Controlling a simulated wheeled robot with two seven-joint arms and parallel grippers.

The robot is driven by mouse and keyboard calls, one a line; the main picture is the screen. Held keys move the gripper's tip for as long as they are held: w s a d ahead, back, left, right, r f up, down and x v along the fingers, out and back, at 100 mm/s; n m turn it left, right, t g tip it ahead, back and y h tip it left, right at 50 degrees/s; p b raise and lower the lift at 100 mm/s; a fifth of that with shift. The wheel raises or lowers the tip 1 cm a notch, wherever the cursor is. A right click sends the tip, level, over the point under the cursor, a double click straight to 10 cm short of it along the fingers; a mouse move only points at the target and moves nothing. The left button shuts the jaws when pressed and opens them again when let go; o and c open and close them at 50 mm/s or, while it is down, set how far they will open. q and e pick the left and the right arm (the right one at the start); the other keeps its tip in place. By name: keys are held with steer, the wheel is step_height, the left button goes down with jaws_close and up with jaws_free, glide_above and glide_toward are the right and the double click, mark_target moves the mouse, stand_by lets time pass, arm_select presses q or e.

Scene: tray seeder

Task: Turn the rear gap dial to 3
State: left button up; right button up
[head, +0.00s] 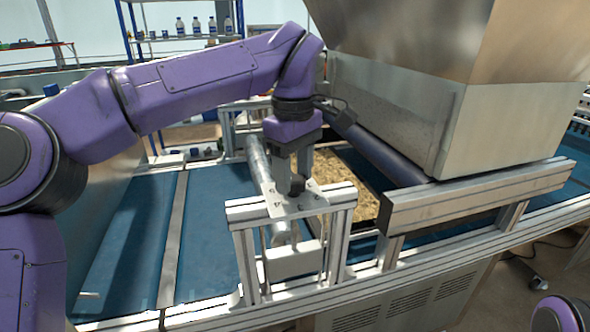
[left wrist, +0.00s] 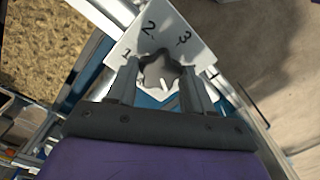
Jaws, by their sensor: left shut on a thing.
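The rear gap dial is a dark lobed knob (left wrist: 158,70) on a pale plate (left wrist: 165,38) marked 1, 2 and 3. A short white mark on the knob lies on its lower side in the left wrist view, away from the printed 2 and 3. My left gripper (left wrist: 160,82) has one finger on each side of the knob and is shut on it. In the head view my left gripper (head: 291,184) points down at the plate (head: 318,193) on top of the metal frame, and its fingers largely hide the knob. My right gripper is out of view.
Blue belt (head: 210,230) runs beneath the frame. A large metal hopper (head: 400,110) stands close on the right, with a dark roller (head: 375,155) at its base. A brown-filled tray (head: 345,165) lies behind the dial frame. A shelf with bottles (head: 195,25) is far back.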

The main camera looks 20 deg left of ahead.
arm_select(q)
steer(key=shift+r+n+p, duration=0.15)
steer(key=shift+n+p, duration=0.4)
steer(key=shift+n, duration=0.55)
steer(key=n+p, duration=0.1)
steer(key=n, duration=0.1)
steer(key=shift+n, duration=0.3)
steer(key=n, duration=0.3)
steer(key=shift+n+p, duration=0.3)
steer(key=shift+p, duration=0.1)
steer(key=n, duration=0.2)
steer(key=shift+n, duration=0.4)
steer(key=n, duration=0.5)
steer(key=shift+b, duration=0.3)
steer(key=n, duration=0.2)
steer(key=n+b, duration=0.1)
steer(key=shift+f+n, duration=0.2)
steer(key=shift+n, duration=0.2)
steer(key=shift+n+b, duration=0.5)
steer(key=shift+n, duration=1)
steer(key=shift+r, duration=0.1)
